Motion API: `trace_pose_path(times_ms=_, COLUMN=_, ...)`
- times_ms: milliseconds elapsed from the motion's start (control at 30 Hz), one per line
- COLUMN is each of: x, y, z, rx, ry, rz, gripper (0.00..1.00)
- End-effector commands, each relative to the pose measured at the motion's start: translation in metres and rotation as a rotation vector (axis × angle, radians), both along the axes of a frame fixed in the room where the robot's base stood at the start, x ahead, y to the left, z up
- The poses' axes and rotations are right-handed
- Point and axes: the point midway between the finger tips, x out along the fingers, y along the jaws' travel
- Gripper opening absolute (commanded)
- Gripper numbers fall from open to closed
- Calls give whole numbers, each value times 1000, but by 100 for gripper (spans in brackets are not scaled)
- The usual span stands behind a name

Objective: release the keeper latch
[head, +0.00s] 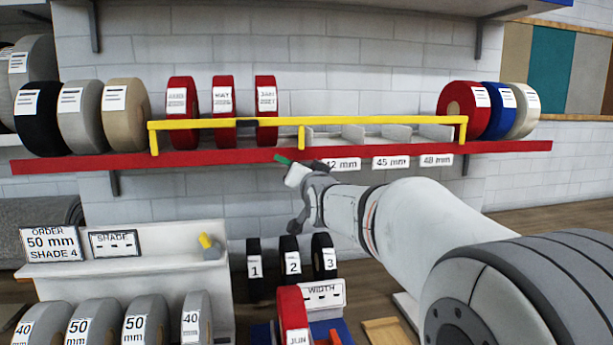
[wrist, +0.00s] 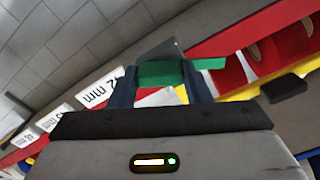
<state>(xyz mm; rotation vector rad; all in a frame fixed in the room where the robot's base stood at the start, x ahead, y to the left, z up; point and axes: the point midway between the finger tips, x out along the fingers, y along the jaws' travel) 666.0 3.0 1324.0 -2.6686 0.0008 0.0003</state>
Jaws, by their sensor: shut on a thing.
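A yellow keeper bar (head: 380,121) runs along the front of the red-edged shelf, with a dark block (head: 247,123) on it. The dark block also shows in the wrist view (wrist: 285,88). A green piece, seemingly the latch (head: 283,159), is at the shelf's front edge below the bar. In the wrist view, my gripper (wrist: 160,77) is shut on this green latch (wrist: 210,64), whose thin end sticks out to the right. In the head view my gripper (head: 290,168) is just under the shelf edge. The fingers hide part of the latch.
Several red rolls (head: 223,109) stand behind the bar on the left, beside empty slots with width labels (head: 391,162). Other rolls stand at both shelf ends. Below are numbered black rolls (head: 291,262) and a red roll (head: 292,312). An order sign (head: 52,243) stands at lower left.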

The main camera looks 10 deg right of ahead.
Motion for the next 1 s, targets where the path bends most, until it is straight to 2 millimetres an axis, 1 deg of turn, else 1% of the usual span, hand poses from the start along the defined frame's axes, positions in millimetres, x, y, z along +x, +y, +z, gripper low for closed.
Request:
trace_pose_path(times_ms=133, x=0, y=0, z=-4, rx=-74, ry=-2, rz=0, gripper=21)
trace_pose_path(times_ms=600, x=0, y=1, z=-2, rx=-382, ry=-2, rz=0, gripper=21)
trace_pose_path(times_ms=800, x=0, y=1, z=-1, rx=-458, ry=0, rz=1, gripper=21)
trace_pose_path(times_ms=1000, x=0, y=1, z=0, rx=-487, ry=0, rz=1, gripper=21)
